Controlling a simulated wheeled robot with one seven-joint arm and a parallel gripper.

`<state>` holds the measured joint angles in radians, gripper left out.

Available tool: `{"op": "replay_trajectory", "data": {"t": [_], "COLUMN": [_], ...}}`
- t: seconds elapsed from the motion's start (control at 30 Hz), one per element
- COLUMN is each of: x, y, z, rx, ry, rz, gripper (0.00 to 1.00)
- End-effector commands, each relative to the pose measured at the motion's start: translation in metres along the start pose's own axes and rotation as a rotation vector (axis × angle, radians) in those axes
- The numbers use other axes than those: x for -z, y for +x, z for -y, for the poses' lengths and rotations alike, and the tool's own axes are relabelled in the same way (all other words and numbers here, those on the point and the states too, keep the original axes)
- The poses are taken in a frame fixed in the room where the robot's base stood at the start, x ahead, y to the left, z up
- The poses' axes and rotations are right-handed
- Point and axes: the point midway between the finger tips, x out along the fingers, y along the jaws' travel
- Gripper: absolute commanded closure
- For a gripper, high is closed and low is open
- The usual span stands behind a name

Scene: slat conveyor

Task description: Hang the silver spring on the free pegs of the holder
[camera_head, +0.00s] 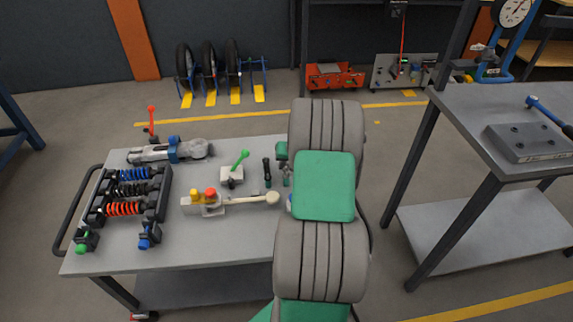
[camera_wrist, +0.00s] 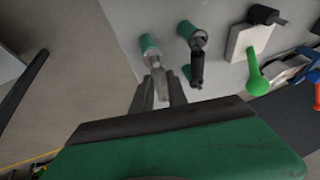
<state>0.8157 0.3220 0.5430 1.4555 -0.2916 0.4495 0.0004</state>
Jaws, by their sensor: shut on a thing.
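The dark holder (camera_head: 163,195) stands at the left of the grey table in the head view. It carries a blue, a black and a red-orange spring across its two rails. My gripper is hidden behind my arm in the head view. In the wrist view its fingers (camera_wrist: 158,88) are shut on a small silvery piece, which I take for the silver spring (camera_wrist: 152,61). Its coils are too small to make out. A green cylinder lies right at its far end; I cannot tell whether they touch. The holder is not in the wrist view, and which pegs are free is unclear.
Beside my fingers is a black-handled piece (camera_wrist: 197,66) with a green end. A green lever (camera_wrist: 255,72) on a pale block stands to its right.

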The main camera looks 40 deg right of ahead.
Motion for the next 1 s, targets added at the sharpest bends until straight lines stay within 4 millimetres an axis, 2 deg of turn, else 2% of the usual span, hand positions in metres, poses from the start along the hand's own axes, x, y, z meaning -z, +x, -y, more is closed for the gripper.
{"op": "replay_trajectory", "data": {"t": [0.03,0.07,0.37,0.67,1.0], "x": [0.0,0.0,0.0,0.0,0.001], "y": [0.0,0.0,0.0,-0.004,-0.067], "z": [0.0,0.0,0.0,0.0,0.0], "rx": [0.0,0.0,0.0,0.0,-0.001], "ry": [0.0,0.0,0.0,0.0,0.0], "rz": [0.0,0.0,0.0,-0.001,-0.003], "gripper": [1.0,0.8,0.56,0.56,0.56]}}
